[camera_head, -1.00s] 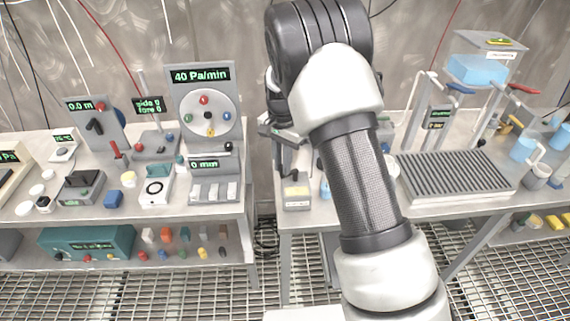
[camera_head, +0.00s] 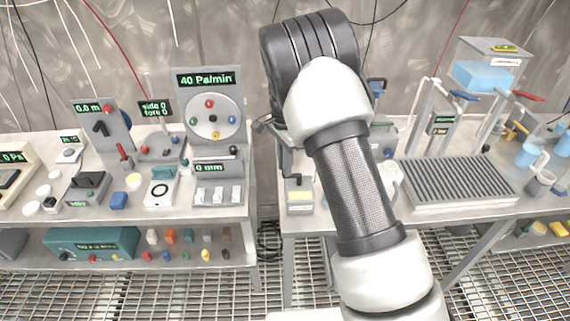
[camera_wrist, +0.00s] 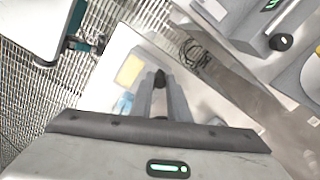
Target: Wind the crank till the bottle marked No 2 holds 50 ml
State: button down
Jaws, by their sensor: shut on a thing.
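My gripper (camera_wrist: 160,82) shows in the wrist view, its two fingers close together around a small dark knob (camera_wrist: 160,76). The knob looks like the crank's handle; the rest of the crank is hidden. Near the fingers lie a yellow patch (camera_wrist: 130,70) and a pale blue shape (camera_wrist: 122,103), partly covered. In the head view my arm hides most of this spot and the gripper's fingertips. A grey device with a yellowish front (camera_head: 300,195) shows just left of my arm. I cannot make out a bottle marked No 2 or its level.
Right of my arm are a ribbed grey tray (camera_head: 455,182), a tap stand (camera_head: 437,130) and a tank of blue liquid (camera_head: 482,76). A gap separates the benches.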

jog(key=shift+w+r, duration=0.1)
jog(key=c, duration=1.7)
grip_release()
notch_tip(320, 180, up, 17)
jog(key=shift+r, duration=0.2)
